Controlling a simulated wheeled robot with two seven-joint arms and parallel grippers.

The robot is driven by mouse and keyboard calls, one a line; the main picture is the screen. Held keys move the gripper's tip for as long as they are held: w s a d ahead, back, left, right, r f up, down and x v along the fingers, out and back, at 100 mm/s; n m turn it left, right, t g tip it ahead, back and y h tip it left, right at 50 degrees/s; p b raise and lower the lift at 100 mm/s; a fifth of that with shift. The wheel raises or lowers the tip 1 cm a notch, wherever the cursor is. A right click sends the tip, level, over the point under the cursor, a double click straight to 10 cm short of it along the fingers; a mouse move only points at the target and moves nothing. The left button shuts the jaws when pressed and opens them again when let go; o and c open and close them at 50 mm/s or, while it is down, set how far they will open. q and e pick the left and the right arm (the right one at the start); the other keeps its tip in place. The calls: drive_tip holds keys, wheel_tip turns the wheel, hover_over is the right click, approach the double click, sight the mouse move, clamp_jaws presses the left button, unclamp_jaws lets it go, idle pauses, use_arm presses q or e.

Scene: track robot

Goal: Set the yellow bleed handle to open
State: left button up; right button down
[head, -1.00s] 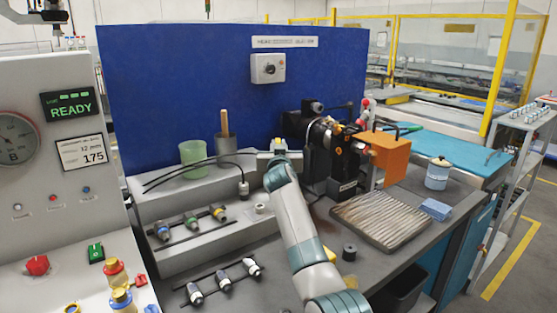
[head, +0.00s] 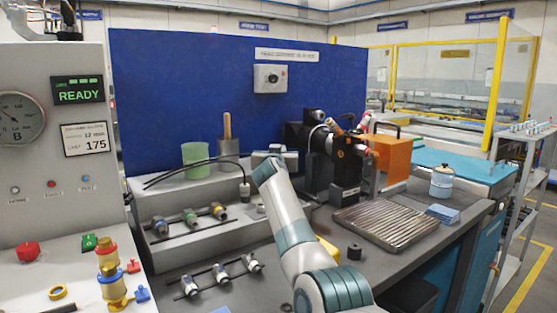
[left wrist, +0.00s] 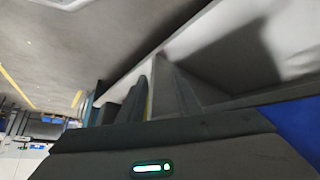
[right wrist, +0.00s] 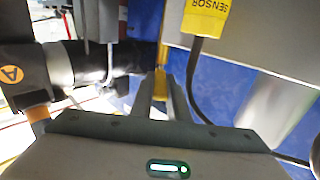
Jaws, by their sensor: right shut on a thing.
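The yellow bleed handle (right wrist: 161,84) shows as a narrow yellow strip between the fingertips of my right gripper (right wrist: 164,88) in the right wrist view. The gripper is shut on it. In the head view my right gripper (head: 272,156) is at the back of the bench, left of the black machine, and the arm hides the handle. My left gripper (left wrist: 150,100) shows only in the left wrist view, with its dark fingers close together and nothing seen in them.
A yellow SENSOR tag (right wrist: 207,17) on a black cable hangs close to my right gripper. The blue panel (head: 200,90) stands behind. A ribbed tray (head: 388,228) lies right of my arm.

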use_arm(q)
drive_tip(key=shift+s+r, duration=0.2)
drive_tip(key=shift+r, duration=0.1)
use_arm(e)
drive_tip(key=shift+s+d+f, duration=0.1)
drive_tip(key=shift+d+f, duration=0.1)
drive_tip(key=shift+f, duration=0.4)
drive_tip(key=c, duration=2.1)
unclamp_jaws()
drive_tip(key=o, duration=0.4)
drive_tip(key=shift+s+r, duration=0.1)
drive_tip(key=shift+s, duration=0.05)
drive_tip(key=shift+s+r, duration=0.15)
drive_tip(key=shift+r, duration=0.15)
use_arm(q)
drive_tip(key=shift+s+d, duration=0.1)
drive_tip(key=shift+r, duration=0.1)
use_arm(e)
drive_tip(key=shift+a, duration=0.15)
